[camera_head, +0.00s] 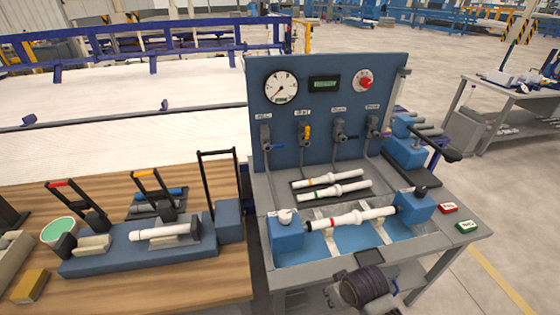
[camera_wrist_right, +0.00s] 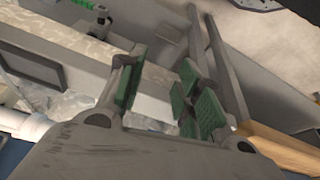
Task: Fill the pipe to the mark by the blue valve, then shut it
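A pipe (camera_head: 350,218) with a red band lies clamped between two blue end blocks (camera_head: 288,236) on the test bench. The valve with the blue handle (camera_head: 274,146) is leftmost on the upright blue panel (camera_head: 330,75); its handle points roughly sideways. A round gauge (camera_head: 281,88) is above it; its needle and marks are too small to read. My right gripper (camera_head: 335,296) is low at the bench's front edge, apart from the pipe and valve. In the right wrist view its green-padded fingers (camera_wrist_right: 163,62) are open and empty. My left gripper is not in view.
Other valves, including a yellow-handled one (camera_head: 306,131), share the panel with a red button (camera_head: 365,82). Two spare pipes (camera_head: 330,179) lie behind the clamped pipe. Red (camera_head: 447,209) and green (camera_head: 467,226) blocks sit at right. A wooden table (camera_head: 185,285) holds another fixture.

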